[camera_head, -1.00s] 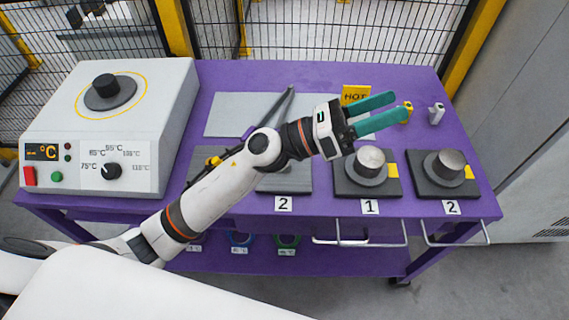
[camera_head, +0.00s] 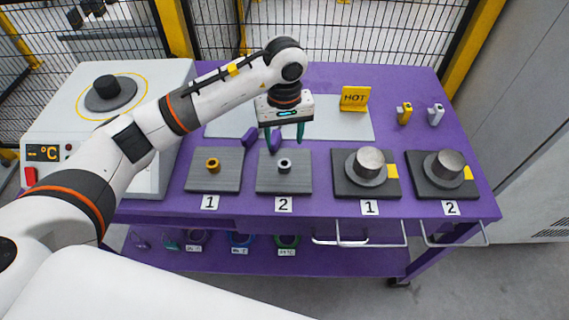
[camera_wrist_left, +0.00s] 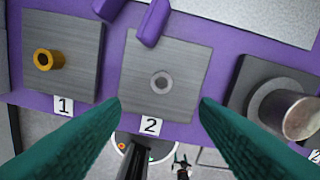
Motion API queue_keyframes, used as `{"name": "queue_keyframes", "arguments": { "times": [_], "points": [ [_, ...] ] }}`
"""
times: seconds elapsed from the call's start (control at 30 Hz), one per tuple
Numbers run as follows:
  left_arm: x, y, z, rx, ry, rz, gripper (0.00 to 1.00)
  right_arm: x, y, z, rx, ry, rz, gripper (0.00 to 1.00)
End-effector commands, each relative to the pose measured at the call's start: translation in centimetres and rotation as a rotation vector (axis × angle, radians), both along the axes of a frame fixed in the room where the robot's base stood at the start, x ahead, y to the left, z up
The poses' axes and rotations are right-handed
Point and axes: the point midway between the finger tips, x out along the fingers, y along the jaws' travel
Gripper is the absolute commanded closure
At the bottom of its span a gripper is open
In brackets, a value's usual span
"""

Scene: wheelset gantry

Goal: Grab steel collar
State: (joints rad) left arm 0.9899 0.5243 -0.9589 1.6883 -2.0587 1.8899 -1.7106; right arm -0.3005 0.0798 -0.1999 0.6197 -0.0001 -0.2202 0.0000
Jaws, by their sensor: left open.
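The steel collar (camera_head: 284,164) is a small grey ring on the grey plate labelled 2 (camera_head: 297,184), left of the middle of the purple table. In the left wrist view the collar (camera_wrist_left: 161,83) lies between the two teal fingers, beyond their tips, with its hole facing the camera. My left gripper (camera_head: 285,140) is open and empty, pointing down above and slightly behind the collar, apart from it. It also shows in the left wrist view (camera_wrist_left: 160,103).
A brass collar (camera_head: 213,165) sits on the plate labelled 1 to the left. Two dark blocks with steel posts (camera_head: 368,162) (camera_head: 445,163) stand to the right. Purple tool handles (camera_head: 250,137) lie behind the plates.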

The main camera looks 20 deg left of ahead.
Motion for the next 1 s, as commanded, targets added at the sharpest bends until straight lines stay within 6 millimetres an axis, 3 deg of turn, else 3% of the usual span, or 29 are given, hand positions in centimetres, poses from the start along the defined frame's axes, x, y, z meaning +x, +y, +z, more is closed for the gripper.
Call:
{"name": "queue_keyframes", "arguments": {
  "times": [0.2, 0.47, 0.7, 1.0],
  "points": [
    [-0.1, -0.1, -3.7, -0.005, 0.005, 0.002, 0.44, 0.0, 0.0, 1.1, 0.0, 0.0, 0.0, 0.47],
    [0.1, -0.1, -5.7, -0.007, 0.004, 0.003, 0.44, 0.0, 0.0, 1.8, 0.0, 0.0, 0.0, 0.47],
    [0.5, 0.0, -9.2, -0.007, 0.005, 0.003, 0.44, 0.0, 0.0, 2.9, 0.0, 0.0, 0.0, 0.47],
    [0.6, 0.1, -10.1, -0.007, 0.0, 0.001, 0.44, 0.0, 0.0, 2.9, 0.0, -0.001, 0.0, 0.47]
  ]
}}
